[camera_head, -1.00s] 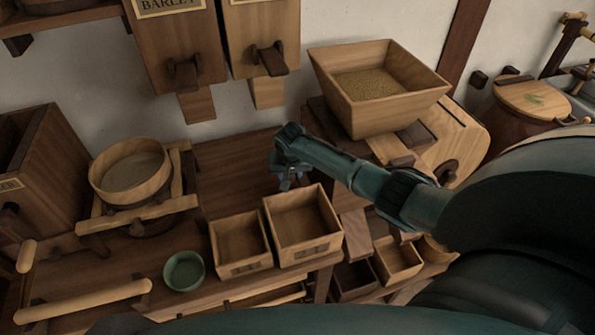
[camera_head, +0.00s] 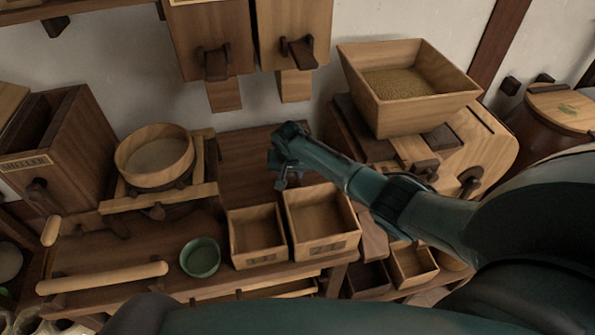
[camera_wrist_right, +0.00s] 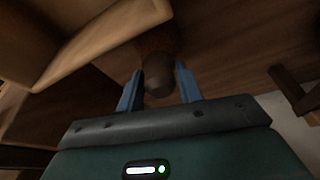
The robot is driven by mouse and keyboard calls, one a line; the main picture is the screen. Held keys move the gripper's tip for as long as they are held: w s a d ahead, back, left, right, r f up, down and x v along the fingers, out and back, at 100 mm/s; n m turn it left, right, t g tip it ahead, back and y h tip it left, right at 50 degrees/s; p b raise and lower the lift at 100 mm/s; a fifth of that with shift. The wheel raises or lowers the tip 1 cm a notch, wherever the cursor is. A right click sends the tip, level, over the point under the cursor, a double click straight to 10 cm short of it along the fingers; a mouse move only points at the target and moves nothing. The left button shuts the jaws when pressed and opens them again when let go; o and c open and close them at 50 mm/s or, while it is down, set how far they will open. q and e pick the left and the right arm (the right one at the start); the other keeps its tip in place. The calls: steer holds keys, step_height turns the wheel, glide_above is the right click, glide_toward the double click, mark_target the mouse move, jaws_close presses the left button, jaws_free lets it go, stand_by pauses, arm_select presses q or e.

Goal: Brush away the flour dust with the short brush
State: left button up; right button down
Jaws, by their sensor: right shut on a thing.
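My right gripper (camera_head: 281,180) is over the dark wooden bench, just behind the two open wooden boxes. In the right wrist view its blue fingers (camera_wrist_right: 160,90) are shut on a dark brown, rounded piece, which looks like the handle end of the short brush (camera_wrist_right: 159,75). The bristles are hidden. I cannot make out the flour dust on the bench (camera_head: 240,165) in either view. My left gripper is not in view.
Two open wooden boxes (camera_head: 322,245) (camera_head: 255,258) stand in front of the gripper, with a green bowl (camera_head: 201,258) to their left. A round sieve (camera_head: 154,139) sits on a frame at left. A grain hopper (camera_head: 420,112) stands to the right. Wooden chutes hang above.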

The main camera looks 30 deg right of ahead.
steer(key=shift+w+a, duration=0.15)
steer(key=shift+a, duration=0.55)
steer(key=shift+d+f, duration=0.15)
steer(key=shift+d, duration=0.25)
steer(key=shift+s+d, duration=0.3)
steer(key=shift+d, duration=0.8)
steer(key=shift+s+d, duration=0.3)
steer(key=shift+d, duration=0.85)
steer(key=shift+s+d, duration=0.3)
steer(key=shift+d, duration=0.8)
steer(key=shift+s+d, duration=0.25)
steer(key=shift+d, duration=0.6)
steer(key=shift+s+d, duration=0.2)
steer(key=shift+d, duration=0.6)
step_height(320, 180, up, 6)
steer(key=shift+w, duration=0.1)
steer(key=shift+r, duration=1.6)
